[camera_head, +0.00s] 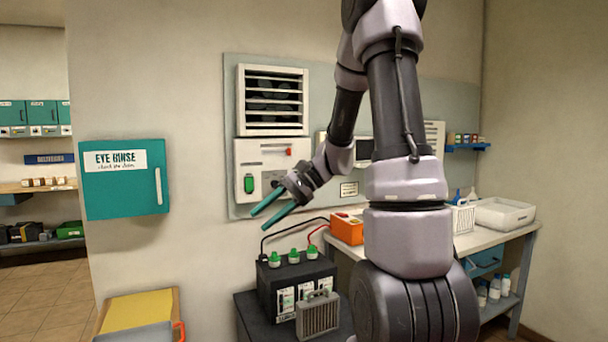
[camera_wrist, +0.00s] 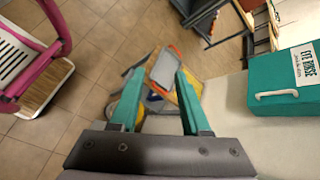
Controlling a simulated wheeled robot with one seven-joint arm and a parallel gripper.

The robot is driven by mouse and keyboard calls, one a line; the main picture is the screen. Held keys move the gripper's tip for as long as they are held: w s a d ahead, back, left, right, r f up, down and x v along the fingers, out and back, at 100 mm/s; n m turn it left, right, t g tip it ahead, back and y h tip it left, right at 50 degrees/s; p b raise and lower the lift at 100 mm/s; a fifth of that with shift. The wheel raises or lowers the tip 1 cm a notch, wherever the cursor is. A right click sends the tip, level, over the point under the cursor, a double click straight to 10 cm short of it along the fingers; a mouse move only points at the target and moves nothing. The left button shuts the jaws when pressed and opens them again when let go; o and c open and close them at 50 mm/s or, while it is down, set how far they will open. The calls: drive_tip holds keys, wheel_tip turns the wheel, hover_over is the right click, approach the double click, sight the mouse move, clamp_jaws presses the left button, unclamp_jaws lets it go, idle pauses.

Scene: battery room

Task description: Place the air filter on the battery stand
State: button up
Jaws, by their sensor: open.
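The air filter (camera_head: 318,315) looks like a small grey ribbed panel with a handle on top. In the head view it stands upright in front of the black battery (camera_head: 283,274), apparently on the dark battery stand (camera_head: 247,314). Its bottom is close to the lower picture edge, so its exact contact is hard to judge. My gripper (camera_head: 264,219) is open and empty, with its two teal fingers spread, above and to the left of the battery. In the wrist view my gripper (camera_wrist: 158,75) has nothing between its fingers, and neither the filter nor the stand is recognisable.
A teal eye rinse cabinet (camera_head: 124,180) is on the wall at left. A yellow-topped cart (camera_head: 138,311) stands below it. Red and black cables rise from the battery toward an orange box (camera_head: 347,229) on the workbench (camera_head: 490,240). A pink-framed rack (camera_wrist: 35,65) is in the wrist view.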

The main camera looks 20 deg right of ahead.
drive_tip(key=s+d+r+n+t+h, duration=0.1)
drive_tip(key=s+r+n+t+h, duration=0.2)
drive_tip(key=s+r, duration=0.3)
drive_tip(key=s+d+r+n+t+h, duration=0.2)
drive_tip(key=s+r+h, duration=0.3)
drive_tip(key=s, duration=0.4)
drive_tip(key=shift+d+r+n+t+h, duration=0.25)
drive_tip(key=shift+r+n+t+h, duration=0.15)
drive_tip(key=shift+r+n+t, duration=0.25)
